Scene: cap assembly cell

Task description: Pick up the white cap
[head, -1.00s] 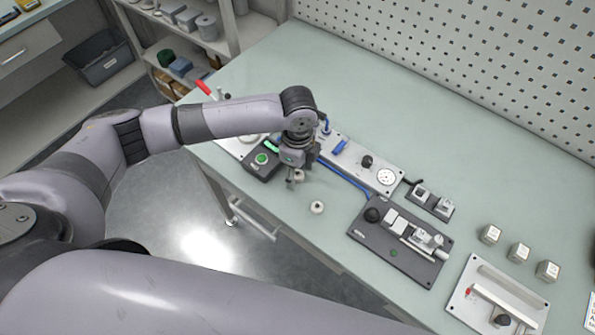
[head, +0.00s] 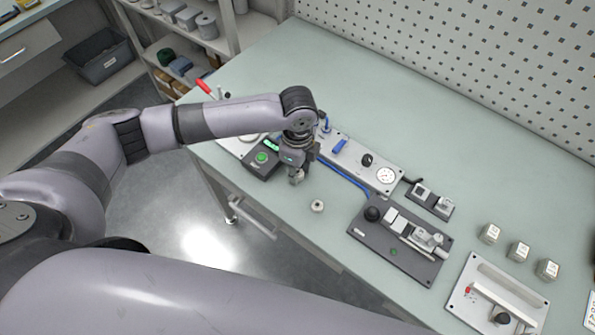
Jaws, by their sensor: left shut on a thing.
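My left gripper (head: 297,179) points down over the front part of the table, just right of the green-button box. It is shut on a small pale thing, which seems to be the white cap; the fingers hide most of it, and I cannot tell whether it still touches the table. A second small whitish round part (head: 317,206) with a darker centre stands on the table, to the right and nearer the front edge, apart from the gripper. My right gripper is not in view.
A dark box with a green button (head: 262,158) is close left of the gripper. Behind are a grey panel with a gauge (head: 386,175) and a blue hose. A dark fixture (head: 362,231) and several small labelled blocks (head: 519,251) are to the right. The back of the table (head: 400,120) is clear.

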